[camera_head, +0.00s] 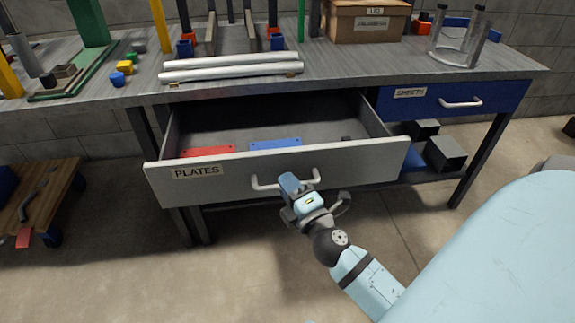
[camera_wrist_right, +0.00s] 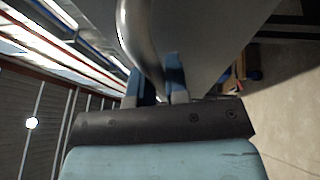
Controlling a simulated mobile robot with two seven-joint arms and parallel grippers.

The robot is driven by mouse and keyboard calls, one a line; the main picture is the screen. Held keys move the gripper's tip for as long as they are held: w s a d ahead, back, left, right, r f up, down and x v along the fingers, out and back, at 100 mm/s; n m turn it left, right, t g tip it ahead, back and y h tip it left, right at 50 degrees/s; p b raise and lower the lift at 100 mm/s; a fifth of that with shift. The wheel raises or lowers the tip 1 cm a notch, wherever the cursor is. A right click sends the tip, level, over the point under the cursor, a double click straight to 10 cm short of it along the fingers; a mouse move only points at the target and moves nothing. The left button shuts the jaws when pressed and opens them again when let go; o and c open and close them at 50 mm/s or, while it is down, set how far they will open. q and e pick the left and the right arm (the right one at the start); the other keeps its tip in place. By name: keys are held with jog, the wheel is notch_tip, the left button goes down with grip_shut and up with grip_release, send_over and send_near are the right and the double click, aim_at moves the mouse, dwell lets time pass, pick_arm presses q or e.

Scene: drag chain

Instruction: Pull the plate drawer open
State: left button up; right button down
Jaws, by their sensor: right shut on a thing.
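The plate drawer (camera_head: 330,173) stands well out from under the workbench in the head view, its grey front labelled PLATES. Inside it lie a red plate (camera_head: 208,151) and a blue plate (camera_head: 275,144). My right gripper (camera_head: 291,184) is shut on the drawer's bar handle (camera_head: 262,184), covering part of it. In the right wrist view the handle (camera_wrist_right: 138,40) runs between the blue fingers (camera_wrist_right: 160,82), close to the drawer front (camera_wrist_right: 200,45). My left gripper is not in view.
The blue SHEETS drawer (camera_head: 445,98) is closed at the right. Dark boxes (camera_head: 445,152) sit on the lower shelf. The workbench top (camera_head: 330,66) carries white rods (camera_head: 230,70), a cardboard box (camera_head: 366,22) and a clear container (camera_head: 458,42). A wooden cart (camera_head: 45,205) stands at the left; floor in front is clear.

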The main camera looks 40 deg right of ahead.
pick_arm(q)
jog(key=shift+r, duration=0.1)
pick_arm(e)
jog(key=c, duration=1.1)
grip_release()
jog(key=shift+c, duration=0.2)
jog(key=shift+s+f+b, duration=0.2)
jog(key=shift+s+b, duration=0.05)
jog(key=shift+b, duration=0.05)
pick_arm(q)
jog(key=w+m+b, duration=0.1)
jog(key=b, duration=0.1)
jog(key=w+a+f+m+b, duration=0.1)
jog(key=b, duration=0.1)
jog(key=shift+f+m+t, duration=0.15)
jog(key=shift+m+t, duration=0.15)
pick_arm(e)
jog(key=r+v, duration=0.1)
jog(key=v, duration=0.5)
jog(key=shift+s+f, duration=0.4)
jog(key=shift+s, duration=0.1)
jog(key=shift+a, duration=0.1)
